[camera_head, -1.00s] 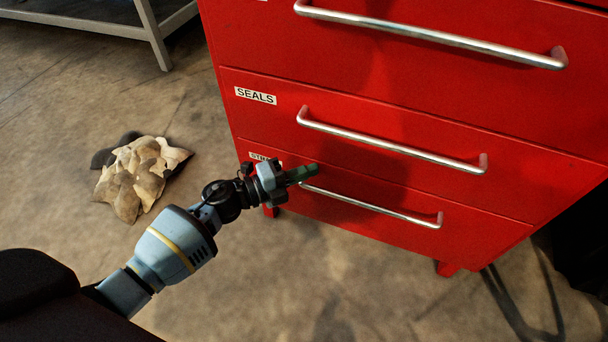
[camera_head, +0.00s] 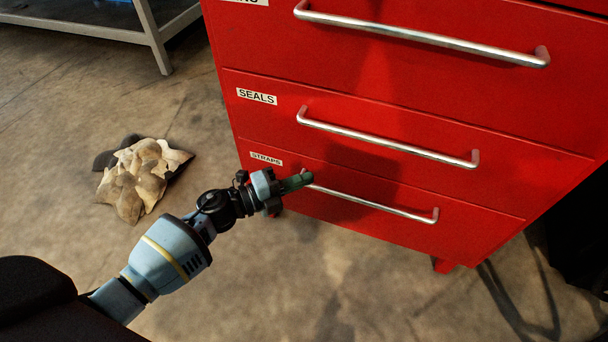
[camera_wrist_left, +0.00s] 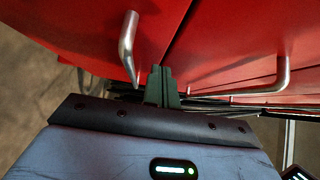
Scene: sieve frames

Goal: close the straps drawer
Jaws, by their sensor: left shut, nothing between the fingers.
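The straps drawer (camera_head: 470,222) is the bottom drawer of the red cabinet, with a white STRAPS label (camera_head: 266,159) at its upper left. Its front looks about flush with the drawer above, with no clear gap. Its long metal handle (camera_head: 385,206) runs across the front. My left gripper (camera_head: 303,180) is at the left end of this handle, fingers pointing at the drawer front. It is shut and empty; I cannot tell whether it touches. In the left wrist view its dark green fingers (camera_wrist_left: 161,87) are together between two handles, close to the red fronts. My right gripper is out of view.
The SEALS drawer (camera_head: 530,170) with its own handle (camera_head: 390,142) is directly above, and another drawer (camera_head: 430,80) is above that. A crumpled tan pile (camera_head: 145,175) lies on the floor to the left. A grey metal frame (camera_head: 152,40) stands behind. Floor before the cabinet is clear.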

